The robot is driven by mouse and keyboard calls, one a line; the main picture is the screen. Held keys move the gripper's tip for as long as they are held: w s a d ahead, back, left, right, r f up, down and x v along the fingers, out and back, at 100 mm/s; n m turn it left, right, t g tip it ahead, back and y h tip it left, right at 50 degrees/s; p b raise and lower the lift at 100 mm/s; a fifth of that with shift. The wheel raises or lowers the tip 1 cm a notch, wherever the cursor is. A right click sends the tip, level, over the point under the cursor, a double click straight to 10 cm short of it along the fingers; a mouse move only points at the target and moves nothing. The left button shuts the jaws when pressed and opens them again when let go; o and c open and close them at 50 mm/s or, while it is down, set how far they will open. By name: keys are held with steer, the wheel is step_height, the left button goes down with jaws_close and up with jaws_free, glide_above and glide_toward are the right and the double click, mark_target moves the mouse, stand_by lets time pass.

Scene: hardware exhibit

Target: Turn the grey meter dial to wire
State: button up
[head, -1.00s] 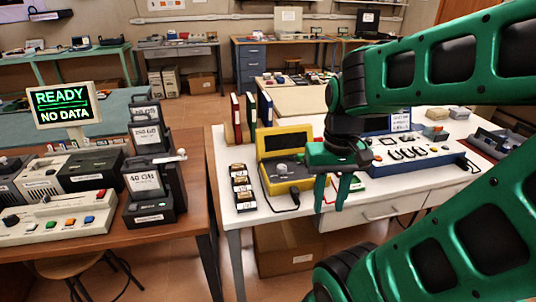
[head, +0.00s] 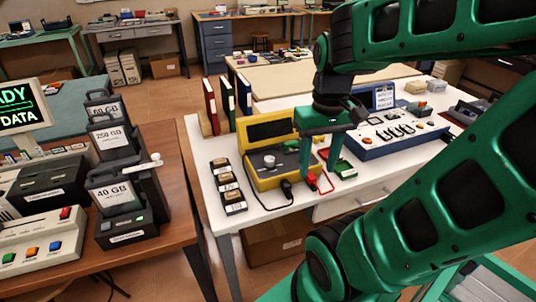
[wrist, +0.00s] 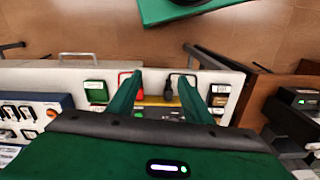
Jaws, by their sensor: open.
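The yellow meter case (head: 288,178) stands open on the white table, with a dark screen in its raised lid. Its grey dial (head: 270,160) is a round knob on the dark panel; I cannot read its setting or any labels. My gripper (head: 317,172) is open and empty, fingers pointing down, at the right side of the meter, apart from the dial. In the wrist view a yellow strip of the meter (wrist: 155,100) shows between the open fingers; the gripper body hides the dial there.
Black and red plugs (head: 311,181) with cables lie at the meter's front right, beside a green tray (head: 344,168). Small labelled blocks (head: 229,182) line the left. A blue-edged panel (head: 390,148) is on the right, upright binders (head: 211,105) behind.

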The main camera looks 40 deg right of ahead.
steer(key=w+r+n, duration=0.1)
steer(key=w+n, duration=0.5)
steer(key=w, duration=0.5)
steer(key=n, duration=0.6)
glide_toward(269, 158)
step_height(269, 158, down, 8)
steer(key=shift+f, duration=0.25)
steer(key=shift+c, duration=0.7)
steer(key=c, duration=0.9)
